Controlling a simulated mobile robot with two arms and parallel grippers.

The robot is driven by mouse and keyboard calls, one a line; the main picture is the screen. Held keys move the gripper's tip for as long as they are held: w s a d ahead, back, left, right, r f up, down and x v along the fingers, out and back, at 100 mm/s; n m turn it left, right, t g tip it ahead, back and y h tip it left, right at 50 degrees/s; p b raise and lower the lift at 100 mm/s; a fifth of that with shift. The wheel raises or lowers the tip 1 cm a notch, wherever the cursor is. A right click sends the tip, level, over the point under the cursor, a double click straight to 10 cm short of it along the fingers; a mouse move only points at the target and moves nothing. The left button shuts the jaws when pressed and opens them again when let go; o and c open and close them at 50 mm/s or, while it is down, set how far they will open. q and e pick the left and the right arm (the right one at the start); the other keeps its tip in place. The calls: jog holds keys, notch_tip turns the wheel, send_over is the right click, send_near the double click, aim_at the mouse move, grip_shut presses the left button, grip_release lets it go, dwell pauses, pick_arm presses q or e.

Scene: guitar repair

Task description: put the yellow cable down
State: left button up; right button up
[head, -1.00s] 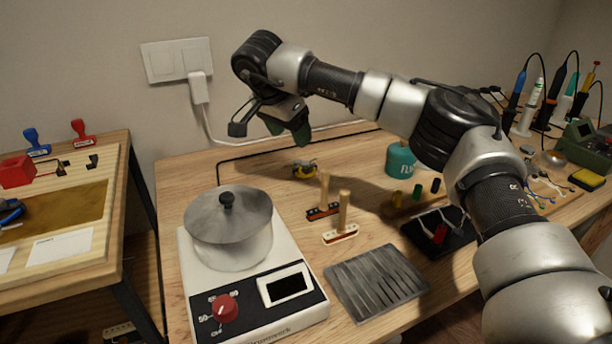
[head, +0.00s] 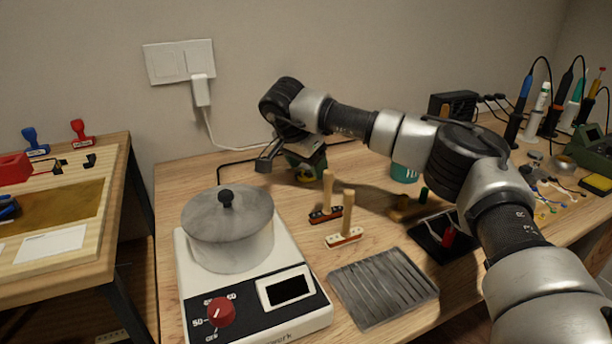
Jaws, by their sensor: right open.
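I cannot clearly make out a yellow cable. A small yellow and black item (head: 305,178) sits on the workbench, mostly hidden behind and below my right gripper; it is too small to tell whether it is the cable. My right gripper (head: 289,164) is open, low over the bench behind the pot and close to that item. Whether they touch I cannot tell. Several thin coloured wires (head: 552,197) lie at the right of the bench, some with yellowish ends. My left gripper is out of view.
A lidded metal pot (head: 230,235) stands on a hot plate (head: 290,318). Two wooden-handled tools (head: 345,225) stand upright in front of my gripper. A ridged grey plate (head: 382,287), a black mat (head: 432,243) and a teal container (head: 404,171) are further right.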

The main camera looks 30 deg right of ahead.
jog(key=shift+d+f, duration=0.1)
jog(key=shift+f, duration=0.05)
jog(key=shift+c, duration=0.5)
jog(key=c, duration=0.7)
jog(key=shift+o, duration=0.2)
jog(key=shift+r, duration=0.2)
